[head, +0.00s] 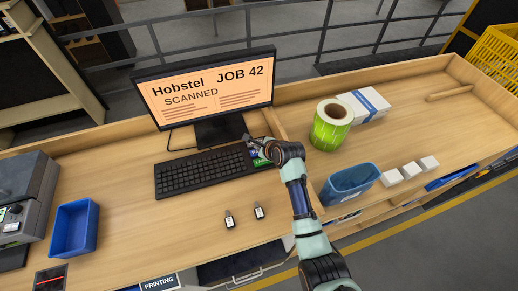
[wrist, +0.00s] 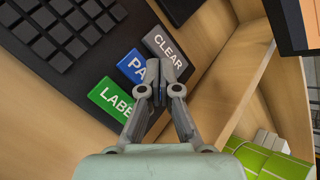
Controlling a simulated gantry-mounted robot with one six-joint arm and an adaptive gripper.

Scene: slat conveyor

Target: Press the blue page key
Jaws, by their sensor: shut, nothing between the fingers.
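The blue page key (wrist: 133,67) shows in the wrist view between the green label key (wrist: 107,95) and the grey clear key (wrist: 166,46). Only "PA" of its lettering is visible; its right end is hidden by my fingers. My gripper (wrist: 163,70) is shut and empty, its fingertips over the right end of the blue key. I cannot tell whether they touch it. In the head view my gripper (head: 254,143) is at the right end of the keyboard (head: 203,171) and hides most of the coloured keys.
The monitor (head: 213,85) behind the keyboard reads "Hobstel JOB 42 SCANNED". A green label roll (head: 330,126) and a blue bin (head: 349,184) stand to the right. A blue tray (head: 74,228) is at left.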

